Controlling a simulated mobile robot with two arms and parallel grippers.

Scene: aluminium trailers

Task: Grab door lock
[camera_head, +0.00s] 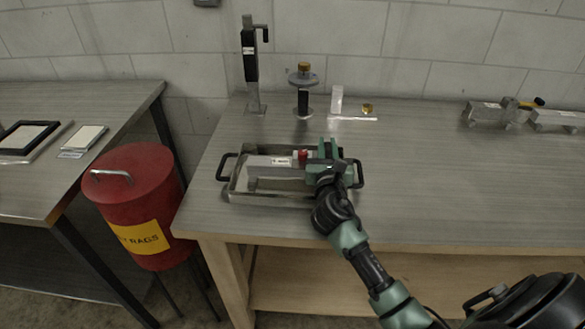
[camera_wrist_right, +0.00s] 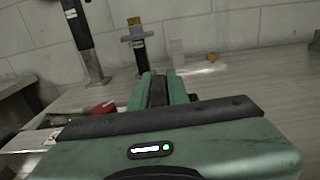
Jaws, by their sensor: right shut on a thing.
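The door lock (camera_head: 270,161), a long grey metal bar with a white label and a red knob (camera_head: 303,155), lies in or just over a shallow metal tray (camera_head: 270,200) with black side handles. My right gripper (camera_head: 328,150) is at the tray's right end, shut on the right end of the lock, and hides that end. In the right wrist view the green fingers (camera_wrist_right: 160,90) are close together, with a dark strip between them; the red knob (camera_wrist_right: 103,108) shows to their left. I cannot tell whether the lock touches the tray floor. My left gripper is not in view.
Behind the tray stand a tall black-and-metal fixture (camera_head: 250,65), a post with a round flange (camera_head: 303,90) and a small brass piece (camera_head: 367,108). Metal blocks (camera_head: 490,113) lie at the right. A red rag bin (camera_head: 135,200) stands left of the bench.

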